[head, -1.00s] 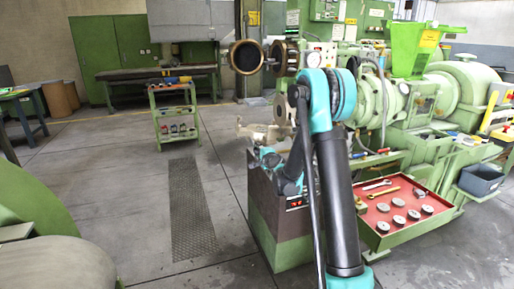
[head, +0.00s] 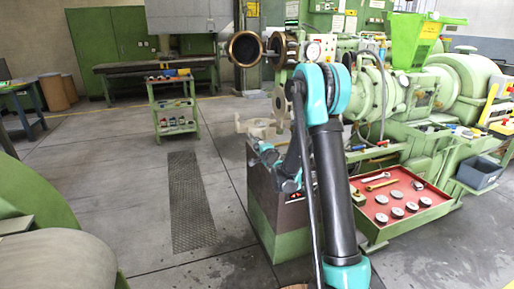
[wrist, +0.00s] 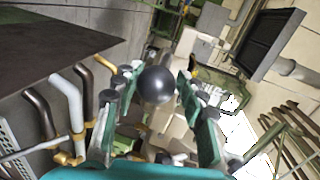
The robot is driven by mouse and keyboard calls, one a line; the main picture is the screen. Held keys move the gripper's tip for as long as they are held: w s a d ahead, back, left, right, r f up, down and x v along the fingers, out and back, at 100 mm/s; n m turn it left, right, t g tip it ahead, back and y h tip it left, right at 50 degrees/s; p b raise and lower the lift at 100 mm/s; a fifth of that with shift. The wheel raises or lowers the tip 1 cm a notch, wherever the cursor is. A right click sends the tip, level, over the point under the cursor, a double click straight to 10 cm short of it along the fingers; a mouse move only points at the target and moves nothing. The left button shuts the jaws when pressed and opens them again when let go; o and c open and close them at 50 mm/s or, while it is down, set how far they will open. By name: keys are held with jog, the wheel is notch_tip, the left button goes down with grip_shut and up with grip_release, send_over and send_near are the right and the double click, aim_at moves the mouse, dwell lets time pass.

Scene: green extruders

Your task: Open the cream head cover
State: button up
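A cream part (head: 257,127), which looks like the head cover, shows in the head view left of my raised arm, above the green-and-dark cabinet. Pale cream surfaces (wrist: 181,132) also show behind the fingers in the wrist view; I cannot tell for sure that they are the same part. My gripper (wrist: 157,88) is open, its teal fingers apart on either side of a dark round knob (wrist: 156,86). The knob lies between or just beyond the fingertips. Contact cannot be told.
A red tray (head: 415,212) with tools and several round discs stands right of my arm. The green extruder (head: 425,90) fills the right. A brown-rimmed round cover (head: 245,48) hangs open behind. A green trolley (head: 175,115) stands far left. The floor between is clear.

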jog(key=shift+o, duration=1.4)
jog(key=v, duration=1.2)
jog(key=s+d+f+n+g+h, duration=0.1)
jog(key=s+d+f+n+g, duration=0.2)
jog(key=s, duration=0.9)
jog(key=s+d+f+n+g+h, duration=0.2)
jog(key=s+d+f+n+g, duration=0.1)
jog(key=s, duration=0.9)
jog(key=s+d+f+n+g+h, duration=0.2)
jog(key=s+d+f+n+g, duration=0.2)
jog(key=s, duration=0.9)
jog(key=d+n+g, duration=0.1)
jog(key=n, duration=0.2)
jog(key=shift+d+n, duration=0.3)
jog(key=shift+d, duration=0.1)
